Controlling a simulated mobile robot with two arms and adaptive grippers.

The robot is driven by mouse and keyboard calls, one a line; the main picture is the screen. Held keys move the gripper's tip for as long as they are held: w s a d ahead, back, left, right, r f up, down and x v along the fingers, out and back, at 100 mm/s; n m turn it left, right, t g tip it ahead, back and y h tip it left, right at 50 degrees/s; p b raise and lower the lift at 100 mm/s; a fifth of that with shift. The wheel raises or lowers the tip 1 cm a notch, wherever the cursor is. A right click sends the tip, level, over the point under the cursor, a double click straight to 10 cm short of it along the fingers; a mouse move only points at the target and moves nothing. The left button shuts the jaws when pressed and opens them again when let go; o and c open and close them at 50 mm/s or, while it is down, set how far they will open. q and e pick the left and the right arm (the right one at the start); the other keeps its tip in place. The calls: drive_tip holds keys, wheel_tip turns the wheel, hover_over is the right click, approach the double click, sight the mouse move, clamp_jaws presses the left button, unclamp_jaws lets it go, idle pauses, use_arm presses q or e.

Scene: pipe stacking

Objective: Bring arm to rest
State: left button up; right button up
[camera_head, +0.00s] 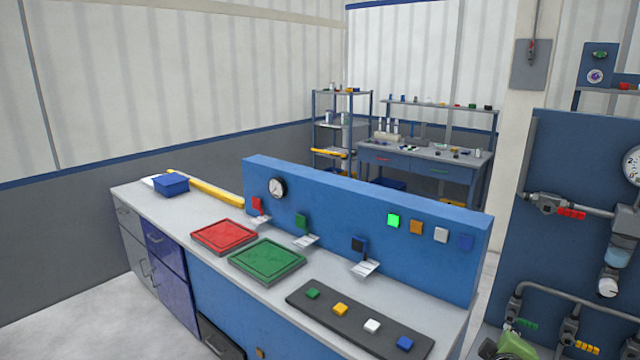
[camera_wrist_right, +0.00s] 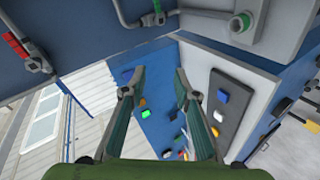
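My right gripper (camera_wrist_right: 157,84) shows in the right wrist view with its two fingers apart and nothing between them. Behind the gap is the blue upright panel (camera_wrist_right: 155,118) of the workbench, some distance away. In the head view a green, rounded part (camera_head: 515,346) at the bottom right edge is cut off; I cannot tell whether it belongs to my right arm. My left gripper is in neither view. No loose pipe is seen in a gripper.
A workbench (camera_head: 175,210) carries a red tray (camera_head: 224,236), a green tray (camera_head: 267,259) and a dark button strip (camera_head: 360,318). A blue pipe board (camera_head: 570,190) with valves stands at right; its pipework (camera_wrist_right: 190,14) is near the top of the wrist view. Floor is clear at lower left.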

drive_tip(key=s+a+f+m+g+y, duration=0.1)
drive_tip(key=s+a+f+g+y, duration=0.1)
drive_tip(key=s+a+f, duration=0.4)
drive_tip(key=s+a+f+m+g+y, duration=0.1)
drive_tip(key=s+a+f, duration=0.35)
drive_tip(key=s, duration=0.45)
drive_tip(key=s+a+f+m+g+y, duration=0.2)
drive_tip(key=s+a, duration=0.3)
drive_tip(key=s, duration=0.5)
drive_tip(key=s+a+f+m+g+y, duration=0.25)
drive_tip(key=s+a, duration=0.25)
drive_tip(key=s, duration=0.5)
wheel_tip(320, 180, down, 28)
drive_tip(key=g+b, duration=0.1)
drive_tip(key=b, duration=0.3)
drive_tip(key=s+d+f+n+g+b, duration=0.1)
drive_tip(key=s+d+f+b, duration=0.2)
drive_tip(key=s+f, duration=1.5)
wheel_tip(320, 180, down, 4)
drive_tip(key=shift+s+r+h+b, duration=0.1)
drive_tip(key=shift+s+h+b, duration=0.15)
drive_tip(key=shift+h+b, duration=0.25)
drive_tip(key=shift+d+g, duration=0.1)
drive_tip(key=shift+g, duration=0.15)
